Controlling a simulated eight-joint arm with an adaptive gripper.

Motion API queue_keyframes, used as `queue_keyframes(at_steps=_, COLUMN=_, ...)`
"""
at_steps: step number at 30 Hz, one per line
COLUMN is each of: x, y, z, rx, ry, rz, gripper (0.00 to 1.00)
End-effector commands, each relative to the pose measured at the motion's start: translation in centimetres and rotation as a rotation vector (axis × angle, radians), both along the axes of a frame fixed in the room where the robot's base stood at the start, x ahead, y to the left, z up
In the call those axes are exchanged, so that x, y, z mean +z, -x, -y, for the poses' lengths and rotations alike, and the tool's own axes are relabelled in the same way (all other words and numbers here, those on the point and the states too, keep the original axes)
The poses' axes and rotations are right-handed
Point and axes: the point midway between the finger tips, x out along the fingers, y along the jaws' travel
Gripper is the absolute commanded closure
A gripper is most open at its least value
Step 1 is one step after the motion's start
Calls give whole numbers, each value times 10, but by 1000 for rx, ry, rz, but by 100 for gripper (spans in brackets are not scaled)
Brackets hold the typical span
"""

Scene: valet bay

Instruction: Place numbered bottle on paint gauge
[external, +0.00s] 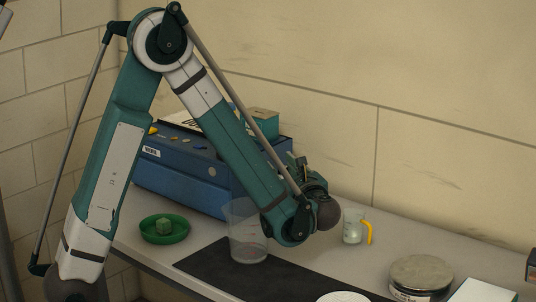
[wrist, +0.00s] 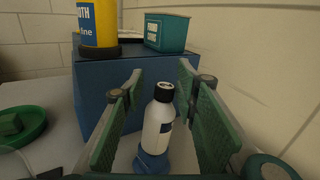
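In the wrist view, a white bottle (wrist: 158,127) with a black cap and a dark label stands upright. A blue part shows at its foot, and I cannot tell whether it belongs to the bottle. No number is readable on it. My gripper (wrist: 161,80) is open, with its green pads on either side of the bottle and gaps visible. In the external view my gripper (external: 298,168) is mostly hidden by my forearm, and the bottle is hidden. I cannot identify the paint gauge for certain.
A blue case (external: 180,178) carries a teal box (external: 264,123) and, in the wrist view, a yellow canister (wrist: 98,25). The wall is close behind.

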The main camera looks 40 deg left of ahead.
Motion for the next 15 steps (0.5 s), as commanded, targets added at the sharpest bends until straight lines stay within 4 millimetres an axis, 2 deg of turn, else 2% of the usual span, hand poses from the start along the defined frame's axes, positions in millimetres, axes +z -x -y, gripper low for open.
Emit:
queue_keyframes(at_steps=5, x=2, y=3, z=5, rx=-1, ry=0, rz=0, gripper=70)
queue_keyframes(at_steps=15, x=3, y=21, z=36, rx=-3, ry=0, rz=0, gripper=70)
